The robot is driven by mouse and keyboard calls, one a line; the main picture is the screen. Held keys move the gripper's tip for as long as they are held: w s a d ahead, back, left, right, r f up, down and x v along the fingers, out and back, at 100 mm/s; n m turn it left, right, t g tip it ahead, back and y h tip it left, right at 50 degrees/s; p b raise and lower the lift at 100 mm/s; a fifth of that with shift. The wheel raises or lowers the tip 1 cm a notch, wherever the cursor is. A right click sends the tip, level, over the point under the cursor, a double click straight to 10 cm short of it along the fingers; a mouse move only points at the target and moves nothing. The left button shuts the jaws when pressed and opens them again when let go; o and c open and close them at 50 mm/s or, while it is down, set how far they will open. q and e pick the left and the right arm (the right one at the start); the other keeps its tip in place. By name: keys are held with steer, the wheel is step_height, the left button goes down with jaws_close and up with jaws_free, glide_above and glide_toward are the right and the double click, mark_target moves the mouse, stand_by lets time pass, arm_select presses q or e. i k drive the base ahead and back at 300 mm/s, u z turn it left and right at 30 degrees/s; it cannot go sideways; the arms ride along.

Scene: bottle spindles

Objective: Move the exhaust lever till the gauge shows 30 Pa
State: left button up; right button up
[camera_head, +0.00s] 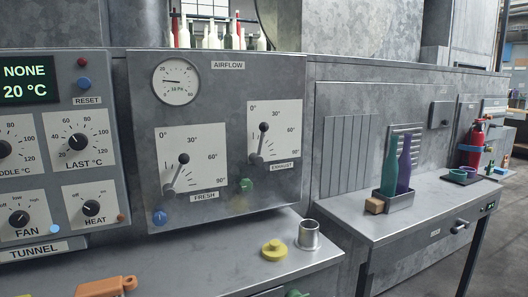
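The exhaust lever (264,127) is on a white plate on the grey airflow panel (228,85). Its dark knob points up and slightly right, between the 0° and 30° marks. The round gauge (176,82) is at the panel's upper left; its needle points left and slightly up, toward the low side of the scale. Its small printing is too fine to read surely. The fresh lever (184,158) is on a second plate, lower left, tilted up and right. Neither of my grippers is in view.
Below the panel is a metal counter (190,262) with a yellow knobbed piece (274,250), a metal cup (308,236) and an orange object (105,287). A tunnel control panel (55,150) stands left. Teal and purple bottles (404,165) stand in a holder at right.

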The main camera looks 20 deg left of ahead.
mark_target(256, 158)
steer(key=u, duration=1.3)
steer(key=k, duration=0.5)
steer(key=z, duration=1.15)
steer(key=i, duration=1.15)
steer(key=u, duration=1.75)
